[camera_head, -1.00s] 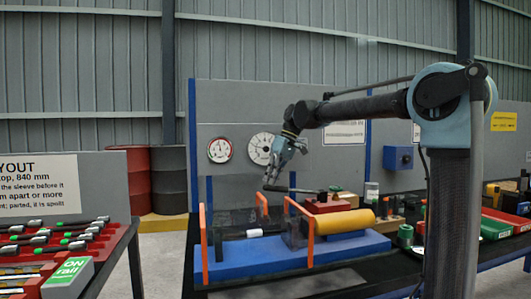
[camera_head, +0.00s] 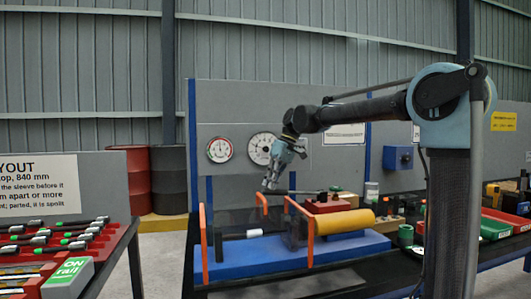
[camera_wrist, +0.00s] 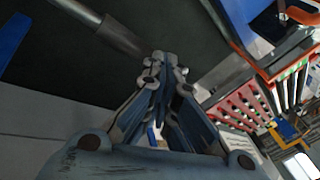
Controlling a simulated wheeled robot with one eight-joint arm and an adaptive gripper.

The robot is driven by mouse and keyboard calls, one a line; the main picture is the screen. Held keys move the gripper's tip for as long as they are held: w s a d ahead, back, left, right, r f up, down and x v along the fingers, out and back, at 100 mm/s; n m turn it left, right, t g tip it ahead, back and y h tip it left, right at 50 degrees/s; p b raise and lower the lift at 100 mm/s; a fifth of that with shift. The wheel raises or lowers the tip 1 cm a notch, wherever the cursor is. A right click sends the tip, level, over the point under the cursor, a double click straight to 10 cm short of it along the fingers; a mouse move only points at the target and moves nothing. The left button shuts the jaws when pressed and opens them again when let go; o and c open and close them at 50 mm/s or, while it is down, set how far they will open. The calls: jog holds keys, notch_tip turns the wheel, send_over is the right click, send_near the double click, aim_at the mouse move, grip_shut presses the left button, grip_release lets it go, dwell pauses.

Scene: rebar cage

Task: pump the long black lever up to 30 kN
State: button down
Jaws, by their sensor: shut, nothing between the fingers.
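The long black lever (camera_head: 302,192) runs left from the red pump body (camera_head: 327,205) and lies close to level. Its left end is hidden behind my gripper. My gripper (camera_head: 270,186) is shut and empty, with its fingers pointing down at the left end of the lever; I cannot tell whether they touch. In the wrist view my gripper (camera_wrist: 162,62) shows its fingers together, with a dark rod (camera_wrist: 115,32) beside the tips. Two round dials, a left gauge (camera_head: 219,150) and a right gauge (camera_head: 261,147), hang on the grey panel; their readings are too small to tell.
A blue base (camera_head: 240,264) carries a yellow cylinder (camera_head: 344,222), a white-tipped rod (camera_head: 254,233) and orange upright frames (camera_head: 204,245) near my gripper. A red rack (camera_head: 55,245) stands at the left. Green and red trays (camera_head: 495,228) are at the right.

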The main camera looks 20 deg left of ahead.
jog(key=shift+f, duration=0.7)
jog(key=shift+f, duration=0.45)
jog(key=s+a+v, duration=0.1)
jog(key=v, duration=0.9)
jog(key=shift+r, duration=0.7)
jog(key=shift+w, duration=0.1)
